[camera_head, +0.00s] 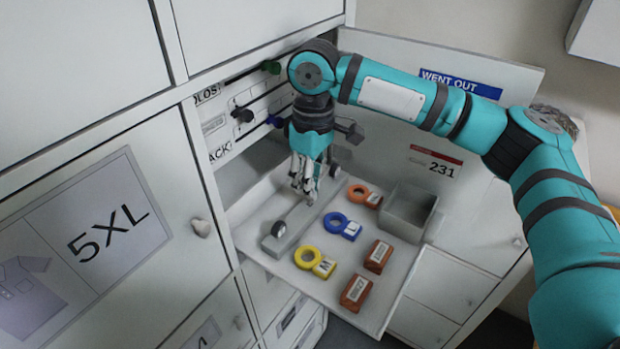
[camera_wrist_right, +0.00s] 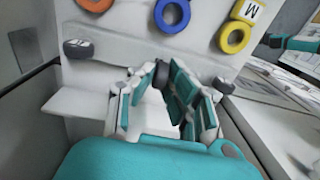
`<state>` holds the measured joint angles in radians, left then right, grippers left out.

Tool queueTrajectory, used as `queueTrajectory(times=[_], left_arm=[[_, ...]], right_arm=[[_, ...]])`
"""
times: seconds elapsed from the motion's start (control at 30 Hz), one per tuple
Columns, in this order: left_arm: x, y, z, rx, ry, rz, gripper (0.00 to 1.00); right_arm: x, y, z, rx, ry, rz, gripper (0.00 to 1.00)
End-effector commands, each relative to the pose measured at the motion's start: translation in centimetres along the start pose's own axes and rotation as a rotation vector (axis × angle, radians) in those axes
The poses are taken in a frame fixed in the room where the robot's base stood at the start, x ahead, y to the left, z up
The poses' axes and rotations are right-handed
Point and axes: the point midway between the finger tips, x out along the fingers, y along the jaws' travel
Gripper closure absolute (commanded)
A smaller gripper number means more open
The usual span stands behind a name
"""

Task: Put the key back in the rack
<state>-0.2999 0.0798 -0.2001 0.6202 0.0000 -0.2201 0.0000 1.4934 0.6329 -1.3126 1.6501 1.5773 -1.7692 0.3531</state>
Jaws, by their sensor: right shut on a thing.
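My right gripper (camera_head: 308,194) points down over a long grey bar-like rack (camera_head: 300,222) at the left of the pull-out shelf. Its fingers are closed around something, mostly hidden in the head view. In the right wrist view, a small dark round piece, apparently the key's head (camera_wrist_right: 161,74), shows between the fingertips of the right gripper (camera_wrist_right: 160,95). Similar grey round heads stand near the rack's two ends, one at the near end (camera_head: 278,229) and one at the far end (camera_head: 335,170). I cannot tell whether the held key touches the rack. My left gripper is not in view.
On the shelf (camera_head: 250,250) lie orange (camera_head: 358,192), blue (camera_head: 335,222) and yellow (camera_head: 306,257) ring tags, two brown-red boxes (camera_head: 356,291) and a grey open bin (camera_head: 408,213). An open door (camera_head: 400,140) stands behind.

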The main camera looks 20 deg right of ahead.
Motion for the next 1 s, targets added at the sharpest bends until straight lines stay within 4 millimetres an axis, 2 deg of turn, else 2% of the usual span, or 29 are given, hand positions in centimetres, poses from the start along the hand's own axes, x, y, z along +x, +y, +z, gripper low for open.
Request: queueTrajectory(times=[1.0], left_arm=[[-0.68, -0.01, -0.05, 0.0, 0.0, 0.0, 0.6]], right_arm=[[0.52, 0.03, 0.0, 0.0, 0.001, 0.0, 1.0]])
